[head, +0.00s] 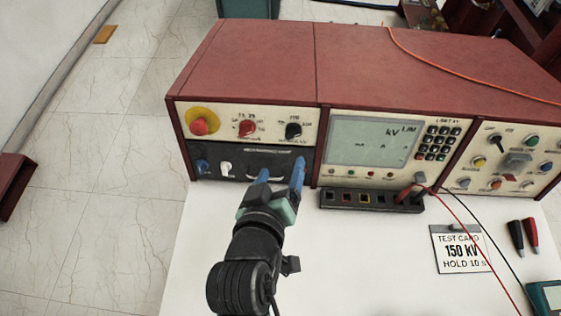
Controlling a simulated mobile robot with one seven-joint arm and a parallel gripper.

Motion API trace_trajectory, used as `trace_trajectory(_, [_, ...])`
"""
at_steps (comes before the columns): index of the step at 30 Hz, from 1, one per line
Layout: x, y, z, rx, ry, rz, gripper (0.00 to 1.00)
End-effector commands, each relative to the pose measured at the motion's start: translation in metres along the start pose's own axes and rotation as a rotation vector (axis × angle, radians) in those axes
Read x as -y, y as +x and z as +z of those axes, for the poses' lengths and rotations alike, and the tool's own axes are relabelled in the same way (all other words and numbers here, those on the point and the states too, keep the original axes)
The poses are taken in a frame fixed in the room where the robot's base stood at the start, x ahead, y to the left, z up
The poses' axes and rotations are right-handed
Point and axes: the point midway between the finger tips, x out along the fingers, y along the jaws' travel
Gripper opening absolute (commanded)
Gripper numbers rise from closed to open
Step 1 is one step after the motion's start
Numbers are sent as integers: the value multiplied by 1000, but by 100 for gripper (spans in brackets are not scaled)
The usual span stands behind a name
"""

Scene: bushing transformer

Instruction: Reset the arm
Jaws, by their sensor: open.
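My gripper (281,175) is in front of the lower left black panel (245,163) of a test set. Its two blue fingers are apart and nothing shows between them. The fingertips overlap the right part of that panel in the picture; I cannot tell whether they touch it. My dark arm reaches up from the bottom of the picture over the white table (380,270). The fingers hide part of the panel.
The red-topped test set (265,60) fills the back of the table. It has a red button (199,127), knobs, a display (372,143) and a socket strip (345,197). A test card (460,249), two probes (522,236) and cables lie on the right. The table's front middle is clear.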

Motion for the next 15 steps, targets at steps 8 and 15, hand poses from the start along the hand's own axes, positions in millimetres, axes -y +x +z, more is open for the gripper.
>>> trace_trajectory(8, [0, 0, 0, 0, 0, 0, 78])
trace_trajectory(15, [-46, -2, -85, -201, 115, 59, 78])
